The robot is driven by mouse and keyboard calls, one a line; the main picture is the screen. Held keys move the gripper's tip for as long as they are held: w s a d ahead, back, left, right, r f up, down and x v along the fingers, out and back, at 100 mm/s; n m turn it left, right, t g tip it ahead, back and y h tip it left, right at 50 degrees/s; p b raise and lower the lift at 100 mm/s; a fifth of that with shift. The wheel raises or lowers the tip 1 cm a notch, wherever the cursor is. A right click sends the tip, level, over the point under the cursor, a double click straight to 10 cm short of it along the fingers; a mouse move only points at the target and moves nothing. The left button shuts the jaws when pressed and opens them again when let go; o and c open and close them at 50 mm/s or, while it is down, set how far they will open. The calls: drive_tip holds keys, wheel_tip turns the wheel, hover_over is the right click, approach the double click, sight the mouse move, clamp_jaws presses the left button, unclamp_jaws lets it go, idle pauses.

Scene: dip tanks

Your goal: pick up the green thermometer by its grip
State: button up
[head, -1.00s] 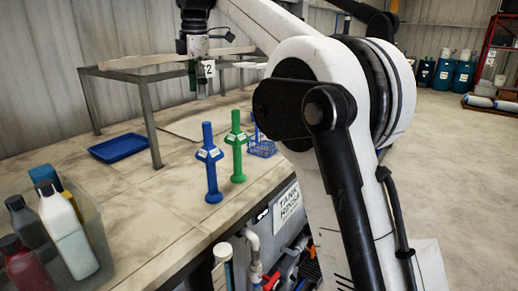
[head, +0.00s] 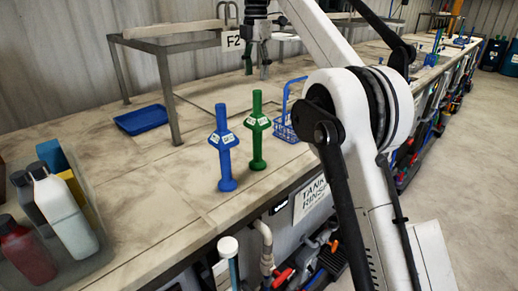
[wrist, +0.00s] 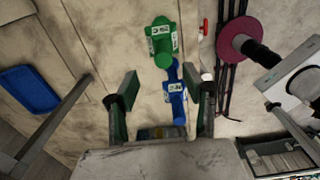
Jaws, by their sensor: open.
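The green thermometer (head: 257,132) stands upright on the bench, with a collar bearing white labels below its upper shaft. In the wrist view it (wrist: 161,42) shows from above, beyond the fingertips and clear of them. A similar blue thermometer (head: 224,150) stands just left of it in the head view. In the wrist view the blue one (wrist: 176,88) shows in the gap between the fingers. My gripper (head: 257,72) is open and empty, pointing down, higher than the thermometers and behind them in the head view. Its two green-padded fingers (wrist: 160,96) are wide apart.
A blue wire basket (head: 286,130) with a tall handle stands right of the green thermometer. A metal stand (head: 165,90) and a blue tray (head: 141,119) are behind at left. A clear bin (head: 88,200) of bottles is at front left. Pipes run along the bench front.

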hover_over(257, 102)
drive_tip(key=w, duration=0.2)
wheel_tip(257, 102, down, 5)
drive_tip(key=shift+r, duration=0.2)
drive_tip(key=shift+s+f+p, duration=0.15)
drive_tip(key=shift+f+p, duration=0.05)
drive_tip(key=shift+f, duration=1.25)
drive_tip(key=shift+s+f+p, duration=0.15)
drive_tip(key=shift+f, duration=1.25)
drive_tip(key=shift+c, duration=0.2)
clamp_jaws()
